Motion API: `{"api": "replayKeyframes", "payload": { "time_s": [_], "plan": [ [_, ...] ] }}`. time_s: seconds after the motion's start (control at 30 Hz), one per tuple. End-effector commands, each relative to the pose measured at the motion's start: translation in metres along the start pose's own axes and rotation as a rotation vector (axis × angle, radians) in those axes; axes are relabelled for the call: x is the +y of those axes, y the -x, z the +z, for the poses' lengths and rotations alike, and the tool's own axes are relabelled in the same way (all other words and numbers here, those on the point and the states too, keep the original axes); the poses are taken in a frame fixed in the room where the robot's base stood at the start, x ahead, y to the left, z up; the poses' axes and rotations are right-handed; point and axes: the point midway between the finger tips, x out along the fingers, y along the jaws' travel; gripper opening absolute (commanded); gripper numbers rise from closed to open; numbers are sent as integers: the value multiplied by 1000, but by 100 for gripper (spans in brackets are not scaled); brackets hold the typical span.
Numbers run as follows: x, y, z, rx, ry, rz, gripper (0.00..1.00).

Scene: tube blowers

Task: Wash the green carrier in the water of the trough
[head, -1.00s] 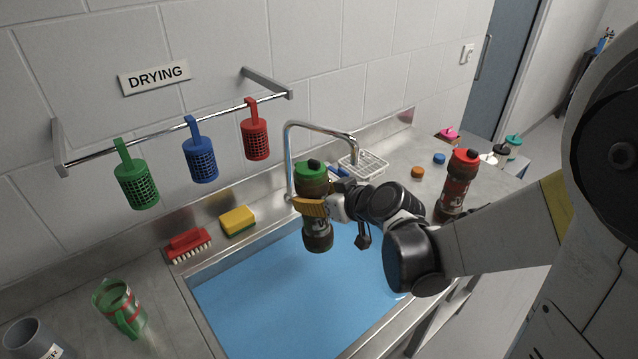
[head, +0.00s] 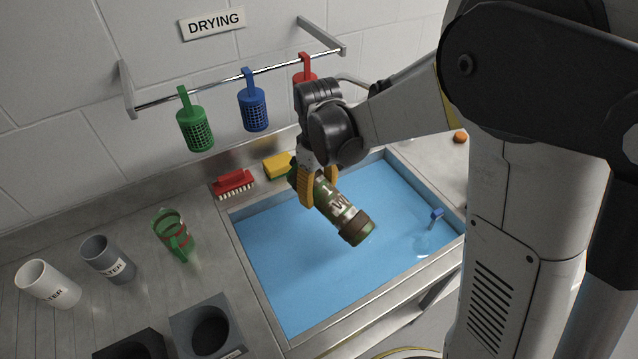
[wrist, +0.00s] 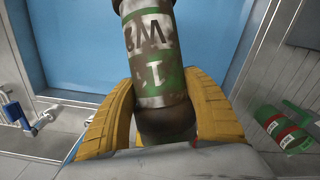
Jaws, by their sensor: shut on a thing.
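The green carrier (head: 345,211) is a cylinder with white lettering and brown grime patches. My gripper (head: 318,190) is shut around it near its upper left end. It is tilted, with its dark brown end pointing down and right, over the blue water of the trough (head: 290,262). It seems to be above the surface; I cannot see it touching the water. In the wrist view the carrier (wrist: 153,55) rises between the yellow fingers of my gripper (wrist: 165,115).
A red brush (head: 234,184) and a yellow sponge (head: 278,166) lie behind the trough. Above hangs the drying rail with green (head: 195,130), blue (head: 254,108) and red baskets. A blue-topped fitting (head: 436,215) is at right.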

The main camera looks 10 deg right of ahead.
Motion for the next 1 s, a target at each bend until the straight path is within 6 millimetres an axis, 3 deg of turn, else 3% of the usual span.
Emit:
{"api": "replayKeyframes", "payload": {
  "time_s": [1.0],
  "plan": [
    [0,-114,-1,4,0,-1,15]
  ]
}}
